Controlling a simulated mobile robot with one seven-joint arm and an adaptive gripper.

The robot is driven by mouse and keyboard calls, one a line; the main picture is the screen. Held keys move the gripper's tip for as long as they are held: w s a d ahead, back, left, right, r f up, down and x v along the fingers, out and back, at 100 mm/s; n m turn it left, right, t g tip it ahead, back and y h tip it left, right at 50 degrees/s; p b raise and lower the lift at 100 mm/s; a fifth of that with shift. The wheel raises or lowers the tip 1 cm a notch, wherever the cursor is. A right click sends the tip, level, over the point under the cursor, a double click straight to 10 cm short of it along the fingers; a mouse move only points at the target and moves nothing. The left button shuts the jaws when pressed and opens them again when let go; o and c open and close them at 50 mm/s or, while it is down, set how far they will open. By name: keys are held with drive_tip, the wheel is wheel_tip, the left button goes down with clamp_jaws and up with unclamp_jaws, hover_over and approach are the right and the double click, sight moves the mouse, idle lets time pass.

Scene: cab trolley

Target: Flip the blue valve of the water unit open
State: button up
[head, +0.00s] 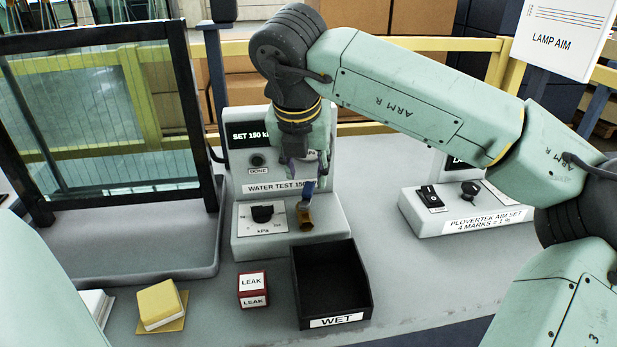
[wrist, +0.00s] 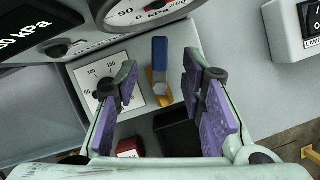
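The water unit (head: 240,215) is a pale grey stand labelled "WATER TEST 150", with a dark kPa knob on its sloped front. Its blue valve lever (head: 308,190) stands upright above a brass valve body (head: 305,217), right of the knob. In the wrist view the blue lever (wrist: 160,52) points up from the brass body (wrist: 158,90). My gripper (head: 307,172) hangs over the unit, partly hiding its display and gauge. In the wrist view its purple-padded fingers (wrist: 160,66) are open, one on each side of the lever, with visible gaps. The depth between fingertips and lever is unclear.
A black "WET" bin (head: 330,285) and a red "LEAK" block (head: 252,290) stand in front of the unit. A framed glass pane (head: 100,120) in a tray is on the left, beside a yellow sponge (head: 159,304). The lamp aim unit (head: 460,205) is right.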

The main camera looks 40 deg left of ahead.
sight(308, 187)
drive_tip(key=shift+x, duration=2.1)
drive_tip(key=shift+c, duration=0.2)
clamp_jaws()
